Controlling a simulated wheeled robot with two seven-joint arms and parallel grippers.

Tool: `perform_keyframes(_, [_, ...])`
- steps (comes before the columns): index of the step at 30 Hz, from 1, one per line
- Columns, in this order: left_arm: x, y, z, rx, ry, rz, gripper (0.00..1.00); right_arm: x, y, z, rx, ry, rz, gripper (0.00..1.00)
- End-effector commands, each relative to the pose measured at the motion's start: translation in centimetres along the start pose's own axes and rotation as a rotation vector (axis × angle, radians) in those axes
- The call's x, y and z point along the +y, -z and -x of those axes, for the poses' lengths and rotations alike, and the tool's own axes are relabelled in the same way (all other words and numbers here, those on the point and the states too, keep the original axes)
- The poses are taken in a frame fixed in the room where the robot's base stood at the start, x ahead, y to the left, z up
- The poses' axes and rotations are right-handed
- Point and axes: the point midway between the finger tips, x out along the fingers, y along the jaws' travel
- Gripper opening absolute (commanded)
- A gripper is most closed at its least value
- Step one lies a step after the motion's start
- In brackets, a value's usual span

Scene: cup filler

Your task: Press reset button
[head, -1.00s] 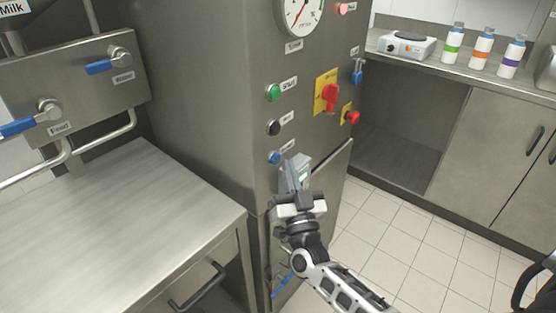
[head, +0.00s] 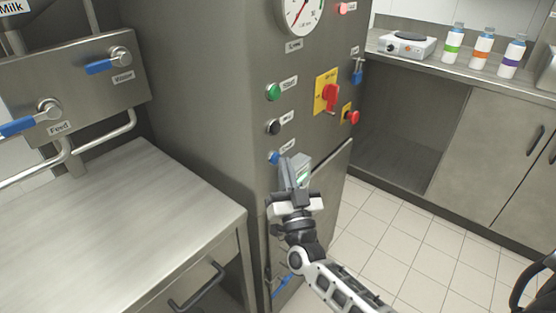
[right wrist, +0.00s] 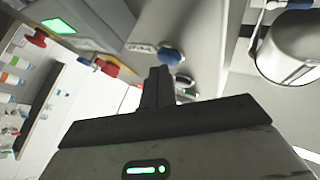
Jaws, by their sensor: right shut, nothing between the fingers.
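The blue round button (head: 274,157) is the lowest of three buttons on the front of the grey metal cabinet (head: 215,90). Its small label is blurred. My right gripper (head: 287,168) is shut and empty, its tips just right of the blue button and slightly below it. In the right wrist view, the shut fingertips (right wrist: 158,74) point toward the blue button (right wrist: 171,55), which lies just beyond and to their right. A small gap seems to show, but contact is hard to judge. My left gripper is not in view.
Above the blue button are a black button (head: 273,127) and a green button (head: 272,91). A red rotary switch on a yellow plate (head: 327,92) and a red knob (head: 352,117) sit to the right. A metal counter (head: 120,215) stands at left.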

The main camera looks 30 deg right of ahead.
Motion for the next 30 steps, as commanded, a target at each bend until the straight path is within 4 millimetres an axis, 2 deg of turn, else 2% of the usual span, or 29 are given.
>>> perform_keyframes(20, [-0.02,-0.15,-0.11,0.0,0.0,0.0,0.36,-0.29,-0.31,-0.43,0.0,-0.001,-0.001,0.0])
perform_keyframes(30, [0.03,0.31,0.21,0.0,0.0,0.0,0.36,0.12,0.18,0.1,-0.002,0.0,0.0,0.0])
